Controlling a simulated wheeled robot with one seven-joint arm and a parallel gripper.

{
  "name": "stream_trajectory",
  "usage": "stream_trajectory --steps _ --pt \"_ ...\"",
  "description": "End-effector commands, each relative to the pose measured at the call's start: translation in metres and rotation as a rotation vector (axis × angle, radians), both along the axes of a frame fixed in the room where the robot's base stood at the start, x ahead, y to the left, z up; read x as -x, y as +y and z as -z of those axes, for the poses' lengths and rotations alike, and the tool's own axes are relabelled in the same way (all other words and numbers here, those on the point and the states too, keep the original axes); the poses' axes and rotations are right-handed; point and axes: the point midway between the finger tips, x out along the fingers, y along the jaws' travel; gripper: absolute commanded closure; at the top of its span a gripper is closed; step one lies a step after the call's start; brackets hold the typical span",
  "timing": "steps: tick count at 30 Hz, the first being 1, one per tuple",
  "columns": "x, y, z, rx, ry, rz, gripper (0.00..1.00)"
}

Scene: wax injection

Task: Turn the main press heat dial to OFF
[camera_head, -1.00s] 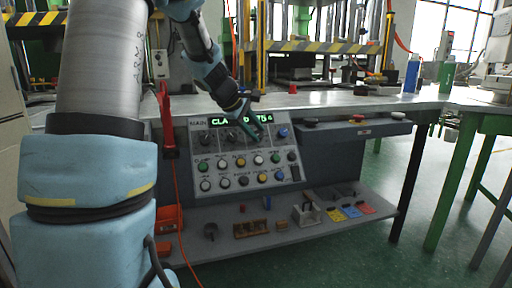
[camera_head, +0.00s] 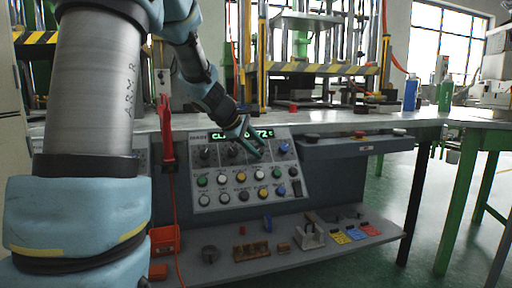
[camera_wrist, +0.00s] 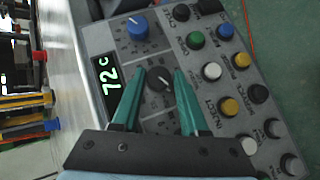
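The control panel (camera_head: 222,195) is sloped, with round dials, coloured buttons and a green lit display (camera_wrist: 110,87) reading 72 C in the wrist view. My gripper (camera_wrist: 159,73) has two green fingers, open and apart. A black dial (camera_wrist: 158,80) lies between the fingertips in that view, with a gap on both sides; its printed labels are too small to read. A blue dial (camera_wrist: 137,27) sits beyond it, and also shows in the head view (camera_head: 284,147). In the head view my gripper (camera_head: 254,146) is in front of the panel's upper row and partly hides the display and dials.
Several coloured buttons (camera_wrist: 211,71) lie right of the fingers in the wrist view. A bench (camera_head: 340,118) runs above the panel, with a red button (camera_head: 360,134) on its front at right. A lower shelf (camera_head: 345,253) holds small parts.

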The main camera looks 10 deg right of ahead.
Motion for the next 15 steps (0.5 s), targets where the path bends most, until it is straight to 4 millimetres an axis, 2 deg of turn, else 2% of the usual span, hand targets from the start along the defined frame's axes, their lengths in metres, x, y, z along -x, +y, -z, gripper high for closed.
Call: stream_trajectory --steps 1,6,15 --pt "-0.0001 0.0001 0.0 0.0 0.0 0.0 0.5" --pt "-0.0005 0.0006 -0.0007 -0.001 -0.002 -0.001 0.32" --pt "0.0004 0.0031 -0.0044 0.0 -0.004 -0.002 0.32"
